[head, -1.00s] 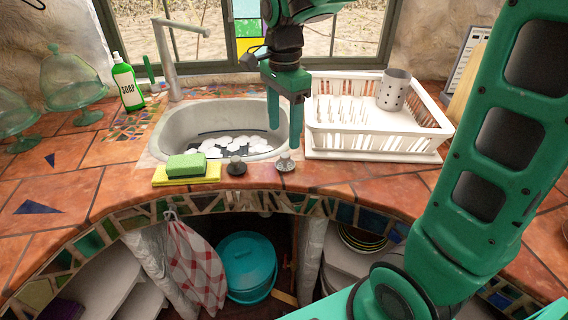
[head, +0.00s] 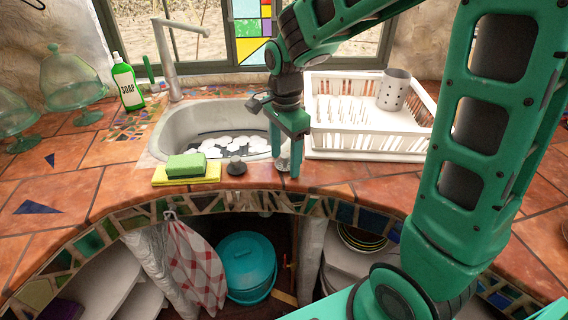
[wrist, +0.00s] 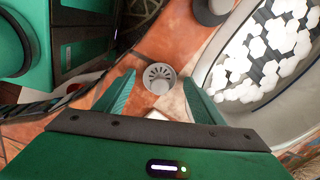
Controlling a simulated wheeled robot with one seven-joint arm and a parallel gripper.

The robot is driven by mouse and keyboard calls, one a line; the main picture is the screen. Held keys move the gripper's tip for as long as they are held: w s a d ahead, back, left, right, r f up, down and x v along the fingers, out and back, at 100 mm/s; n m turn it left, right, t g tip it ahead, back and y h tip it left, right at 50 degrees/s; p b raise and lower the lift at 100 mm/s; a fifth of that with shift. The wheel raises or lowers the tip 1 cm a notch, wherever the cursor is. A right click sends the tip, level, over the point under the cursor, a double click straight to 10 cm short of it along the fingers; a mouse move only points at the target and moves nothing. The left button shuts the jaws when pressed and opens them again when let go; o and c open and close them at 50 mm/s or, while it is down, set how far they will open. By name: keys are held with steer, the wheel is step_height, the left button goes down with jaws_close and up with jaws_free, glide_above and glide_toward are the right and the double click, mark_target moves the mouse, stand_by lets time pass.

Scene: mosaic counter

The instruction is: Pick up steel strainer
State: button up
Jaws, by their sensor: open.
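The steel strainer (wrist: 159,75) is a small round grey piece with slots in its top, on the terracotta tile at the sink's front edge. In the head view the strainer (head: 283,165) is partly hidden by my fingers. My gripper (head: 286,162) is open and pointing down over it. In the wrist view the strainer lies between and slightly beyond the fingertips of my gripper (wrist: 159,82), one finger on each side. I cannot tell whether either finger touches it.
A dark stopper (head: 236,166) stands just left of the strainer. A green sponge (head: 186,165) on a yellow cloth (head: 205,178) lies further left. The sink basin (head: 170,130) is behind. A white dish rack (head: 375,145) with a steel cup (head: 393,90) stands to the right.

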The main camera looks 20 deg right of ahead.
steer(key=c, duration=1.1)
steer(key=shift+r, duration=0.15)
